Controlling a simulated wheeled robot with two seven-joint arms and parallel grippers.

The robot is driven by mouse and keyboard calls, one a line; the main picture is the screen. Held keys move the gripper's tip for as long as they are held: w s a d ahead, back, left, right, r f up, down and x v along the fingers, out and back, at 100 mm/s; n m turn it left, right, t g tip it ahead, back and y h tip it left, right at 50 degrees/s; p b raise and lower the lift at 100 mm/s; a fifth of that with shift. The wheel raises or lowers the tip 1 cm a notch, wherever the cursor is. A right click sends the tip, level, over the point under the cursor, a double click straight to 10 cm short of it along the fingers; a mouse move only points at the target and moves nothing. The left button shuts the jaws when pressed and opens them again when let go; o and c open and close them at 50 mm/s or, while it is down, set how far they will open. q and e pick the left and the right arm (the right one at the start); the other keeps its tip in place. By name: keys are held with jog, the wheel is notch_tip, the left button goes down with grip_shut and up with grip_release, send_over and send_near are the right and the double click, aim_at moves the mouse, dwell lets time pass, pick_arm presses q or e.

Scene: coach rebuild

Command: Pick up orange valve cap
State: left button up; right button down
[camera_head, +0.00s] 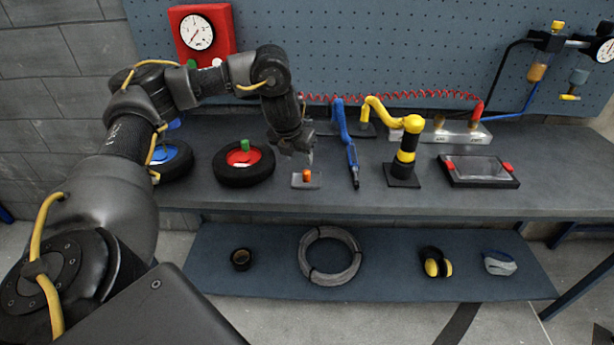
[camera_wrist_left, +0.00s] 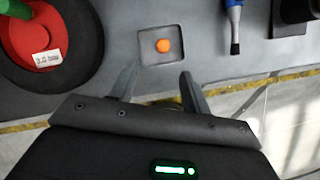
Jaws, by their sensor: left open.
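The orange valve cap (camera_head: 306,175) stands on a small grey plate (camera_head: 297,183) on the workbench, between a wheel and a blue tool. The cap also shows in the left wrist view (camera_wrist_left: 163,46), near the middle of the plate (camera_wrist_left: 146,58), ahead of my fingers. My left gripper (camera_head: 305,155) hangs just above and behind the cap in the head view. Its two fingers show apart and empty in the left wrist view (camera_wrist_left: 157,82), with the cap beyond their tips. My right gripper is in neither view.
A black wheel with a red hub (camera_head: 243,163) and green cap lies left of the plate. A blue air tool (camera_head: 352,165) lies close on the right, then a yellow-and-black tool on a stand (camera_head: 405,160) and a black framed panel (camera_head: 479,171). The bench front edge (camera_head: 380,213) is near.

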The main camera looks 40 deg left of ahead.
aim_at(306, 171)
pick_arm(q)
jog(key=b+x, duration=0.1)
jog(key=x, duration=0.4)
jog(key=shift+w+p+x, duration=0.25)
jog(key=shift+x, duration=1.05)
jog(key=shift+w+p+x, duration=0.2)
jog(key=shift+x, duration=1.15)
jog(key=shift+d+r, duration=0.15)
jog(key=shift+r, duration=0.1)
grip_shut()
